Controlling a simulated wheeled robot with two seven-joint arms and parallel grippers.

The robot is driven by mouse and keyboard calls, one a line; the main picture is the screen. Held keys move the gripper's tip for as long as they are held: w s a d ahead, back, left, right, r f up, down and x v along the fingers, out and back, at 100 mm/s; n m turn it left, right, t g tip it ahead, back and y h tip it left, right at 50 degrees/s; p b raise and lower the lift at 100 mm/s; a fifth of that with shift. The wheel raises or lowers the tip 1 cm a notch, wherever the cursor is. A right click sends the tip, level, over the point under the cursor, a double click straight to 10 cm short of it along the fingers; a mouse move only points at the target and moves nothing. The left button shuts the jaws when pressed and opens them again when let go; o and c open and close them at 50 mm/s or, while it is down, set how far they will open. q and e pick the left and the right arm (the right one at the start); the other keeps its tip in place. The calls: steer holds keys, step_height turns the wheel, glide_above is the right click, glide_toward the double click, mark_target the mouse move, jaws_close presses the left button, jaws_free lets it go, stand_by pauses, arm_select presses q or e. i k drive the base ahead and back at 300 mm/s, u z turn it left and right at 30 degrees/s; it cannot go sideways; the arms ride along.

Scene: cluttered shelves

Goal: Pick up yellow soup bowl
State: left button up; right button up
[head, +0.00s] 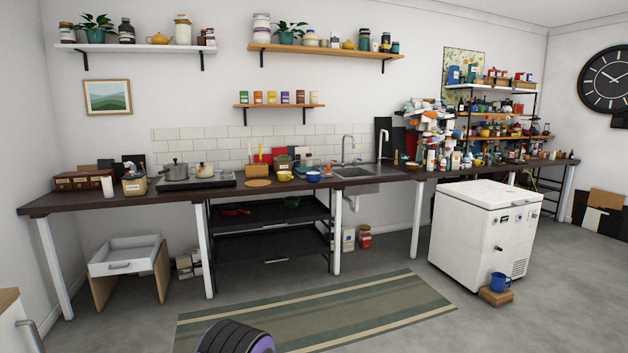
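A small yellow bowl (285,176) sits on the long dark counter (120,198), left of the sink. It stands near the counter's front edge, just left of a blue bowl (313,177). It is far off and small in the head view, and what it holds is hard to tell. Neither of my grippers shows in the head view.
A sink (357,172) lies right of the bowls, and a wooden utensil box (257,170) stands to the left. A white chest (484,234) and a blue mug (501,281) stand at right. A striped rug (320,312) lies on open floor before the counter.

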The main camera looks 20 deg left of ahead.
mark_target(281, 175)
steer(key=u, duration=0.65)
steer(key=i, duration=2.7)
steer(key=u, duration=0.45)
steer(key=i, duration=2.2)
steer(key=z, duration=0.15)
